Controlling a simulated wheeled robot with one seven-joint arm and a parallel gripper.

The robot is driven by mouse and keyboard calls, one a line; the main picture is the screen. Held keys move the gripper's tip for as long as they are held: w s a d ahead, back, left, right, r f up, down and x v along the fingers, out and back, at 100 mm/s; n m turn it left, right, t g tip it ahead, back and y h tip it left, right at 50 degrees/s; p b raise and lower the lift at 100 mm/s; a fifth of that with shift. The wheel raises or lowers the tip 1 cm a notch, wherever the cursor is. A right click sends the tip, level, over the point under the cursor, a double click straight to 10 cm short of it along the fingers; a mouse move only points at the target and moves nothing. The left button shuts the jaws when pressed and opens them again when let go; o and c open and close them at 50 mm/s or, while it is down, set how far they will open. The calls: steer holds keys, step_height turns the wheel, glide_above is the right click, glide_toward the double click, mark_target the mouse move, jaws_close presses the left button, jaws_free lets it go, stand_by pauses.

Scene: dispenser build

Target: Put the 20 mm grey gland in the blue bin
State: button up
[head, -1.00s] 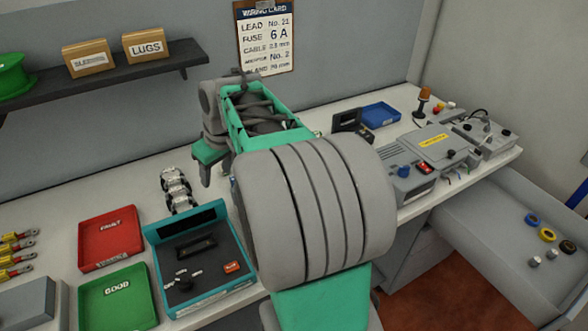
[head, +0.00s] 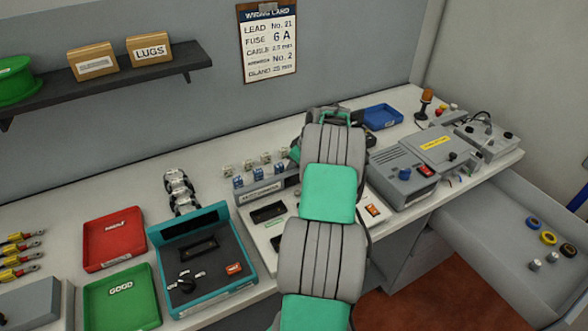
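Two small grey pieces, one (head: 534,265) nearer and one (head: 552,256) to its right, stand in the open drawer at the right and look like glands. I cannot read a size on either. The blue bin (head: 382,117) lies at the back of the bench, just right of the end of my arm. Its label is too small to read. My arm reaches up over the middle of the bench. My gripper (head: 330,120) is mostly hidden behind the arm's links, left of the blue bin. Its fingertips and anything between them do not show.
The open drawer (head: 480,245) also holds a blue, a yellow and a dark ring. Grey boxes (head: 402,178) crowd the bench's right part. A red tray (head: 113,240), a green tray (head: 121,300) and a teal-framed tester (head: 203,260) stand left.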

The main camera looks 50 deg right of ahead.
jaws_close()
stand_by(0.5)
